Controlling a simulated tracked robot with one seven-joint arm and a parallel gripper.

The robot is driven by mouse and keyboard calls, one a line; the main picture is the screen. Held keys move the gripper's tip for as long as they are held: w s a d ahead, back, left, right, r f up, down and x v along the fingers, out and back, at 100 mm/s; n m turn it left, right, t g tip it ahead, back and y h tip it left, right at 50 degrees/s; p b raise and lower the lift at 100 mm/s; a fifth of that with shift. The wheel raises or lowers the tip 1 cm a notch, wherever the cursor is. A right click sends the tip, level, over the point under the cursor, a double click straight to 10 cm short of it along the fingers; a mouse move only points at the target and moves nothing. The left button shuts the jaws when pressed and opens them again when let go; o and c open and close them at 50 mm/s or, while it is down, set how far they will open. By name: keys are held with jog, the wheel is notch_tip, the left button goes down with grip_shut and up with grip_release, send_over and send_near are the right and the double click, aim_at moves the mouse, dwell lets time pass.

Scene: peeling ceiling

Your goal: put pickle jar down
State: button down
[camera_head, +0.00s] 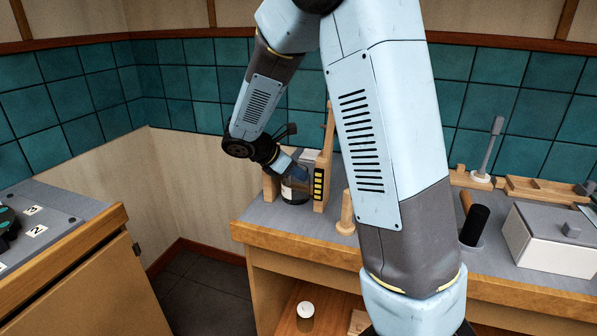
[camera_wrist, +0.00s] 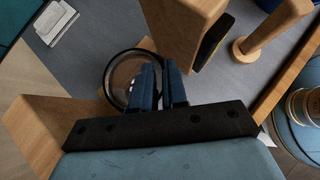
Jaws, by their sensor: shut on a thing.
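The pickle jar (camera_head: 295,190) is a dark glass jar with a pale label. It stands upright at the left end of the grey worktop, between two wooden uprights, and looks to be at the surface; I cannot tell if it bears on it. In the wrist view its round rim (camera_wrist: 110,84) shows, partly covered by my fingers. My gripper (camera_wrist: 160,80) is shut on the jar at its upper side. In the head view the gripper (camera_head: 284,168) comes down from above left, and its fingertips are hard to make out.
A wooden upright with a black and yellow strip (camera_head: 319,187) stands close right of the jar; another upright (camera_head: 270,186) is close left. A wooden peg (camera_head: 346,215), black cylinder (camera_head: 474,225) and white box (camera_head: 548,240) are farther right. A white-topped object (camera_head: 305,311) sits on the lower shelf.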

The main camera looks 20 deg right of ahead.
jog(key=c, duration=1.1)
grip_release()
jog(key=shift+c, duration=0.2)
jog(key=shift+r, duration=0.1)
jog(key=r+v, duration=0.1)
jog(key=v, duration=1.1)
jog(key=s+d+r+m+t+y, duration=0.1)
jog(key=s+d+r+m+y, duration=0.1)
jog(key=s+m, duration=0.5)
jog(key=s+d+r+m+t+y, duration=0.1)
jog(key=s+d+m+y, duration=0.3)
jog(key=s, duration=0.6)
jog(key=s+d+r+m+t+y, duration=0.1)
jog(key=s+d+r+m+y, duration=0.2)
jog(key=s+m, duration=0.6)
jog(key=shift+d+m+t, duration=0.3)
jog(key=shift+d, duration=0.2)
